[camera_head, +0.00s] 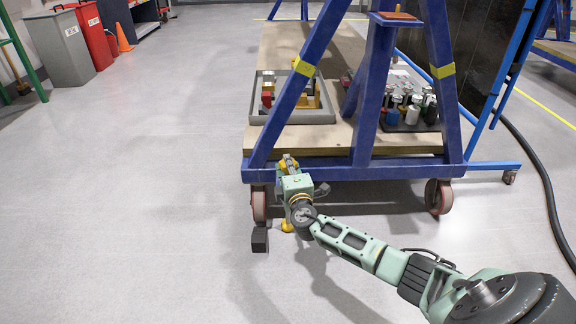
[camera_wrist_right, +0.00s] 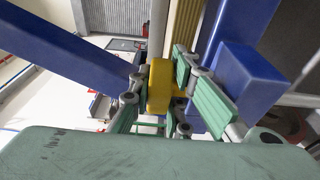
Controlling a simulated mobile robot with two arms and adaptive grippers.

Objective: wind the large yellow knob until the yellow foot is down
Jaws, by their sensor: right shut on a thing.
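The large yellow knob (camera_wrist_right: 159,86) stands between the green fingers of my right gripper (camera_wrist_right: 158,95) in the right wrist view. The fingers are shut on it from both sides. In the head view my right gripper (camera_head: 288,168) is at the front left lower corner of the blue frame (camera_head: 310,173), and only a little of the knob shows past it. The yellow foot (camera_head: 287,226) shows below the gripper, near the floor, partly hidden by my right wrist. I cannot tell whether it touches the floor. My left gripper is not in view.
A caster wheel (camera_head: 259,204) is left of my gripper, with a black block (camera_head: 259,240) on the floor before it. Another caster (camera_head: 438,197) is at the right. A grey tray (camera_head: 327,118) and several bottles (camera_head: 411,108) stand on the wooden deck. The floor at left is clear.

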